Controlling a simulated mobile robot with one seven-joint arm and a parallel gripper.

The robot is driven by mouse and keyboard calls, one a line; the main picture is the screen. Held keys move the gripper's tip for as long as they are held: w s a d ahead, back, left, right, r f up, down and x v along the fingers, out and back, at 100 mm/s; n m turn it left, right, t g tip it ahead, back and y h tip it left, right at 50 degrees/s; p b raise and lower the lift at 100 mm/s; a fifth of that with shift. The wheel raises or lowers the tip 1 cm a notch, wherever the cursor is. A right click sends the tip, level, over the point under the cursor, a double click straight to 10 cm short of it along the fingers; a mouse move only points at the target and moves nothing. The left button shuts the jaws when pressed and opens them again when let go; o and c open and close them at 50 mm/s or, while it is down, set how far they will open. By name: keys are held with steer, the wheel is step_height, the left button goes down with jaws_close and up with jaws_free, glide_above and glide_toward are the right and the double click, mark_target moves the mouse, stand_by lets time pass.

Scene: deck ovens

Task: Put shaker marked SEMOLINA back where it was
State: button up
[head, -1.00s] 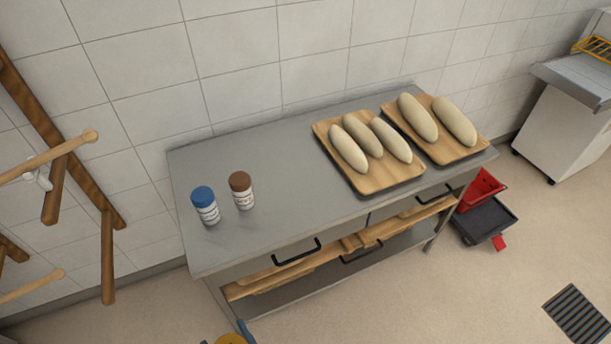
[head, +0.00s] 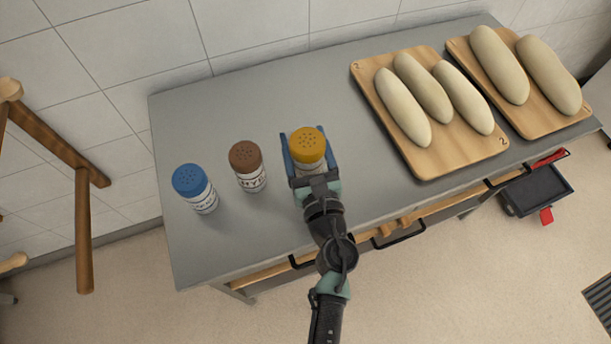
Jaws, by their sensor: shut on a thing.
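A shaker with a yellow-orange lid (head: 307,146) is in my gripper (head: 308,160), whose two blue fingers stand on either side of it. Its label is mostly hidden by the gripper, so I cannot read SEMOLINA on it. The held shaker is over the steel table (head: 240,95), to the right of the other shakers. I cannot tell whether its base touches the table top. A shaker with a brown lid (head: 246,158) stands close to its left, and a shaker with a blue lid (head: 193,187) stands further left.
A wooden board (head: 425,163) with several pale loaves lies to the right, and a second board (head: 533,122) with two loaves lies beyond it. A wooden rack (head: 84,230) stands at the left. The table's back left is bare.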

steer(key=w+r+b, duration=0.2)
steer(key=w+r, duration=0.2)
steer(key=shift+h, duration=0.3)
steer(key=f+b, duration=0.2)
steer(key=f, duration=0.1)
steer(key=f+b, duration=0.5)
steer(key=f, duration=0.1)
steer(key=shift+w+a+f, duration=0.15)
steer(key=shift+a+f, duration=0.25)
steer(key=shift+f+b, duration=0.15)
steer(key=shift+b, duration=0.15)
steer(key=o, duration=1.5)
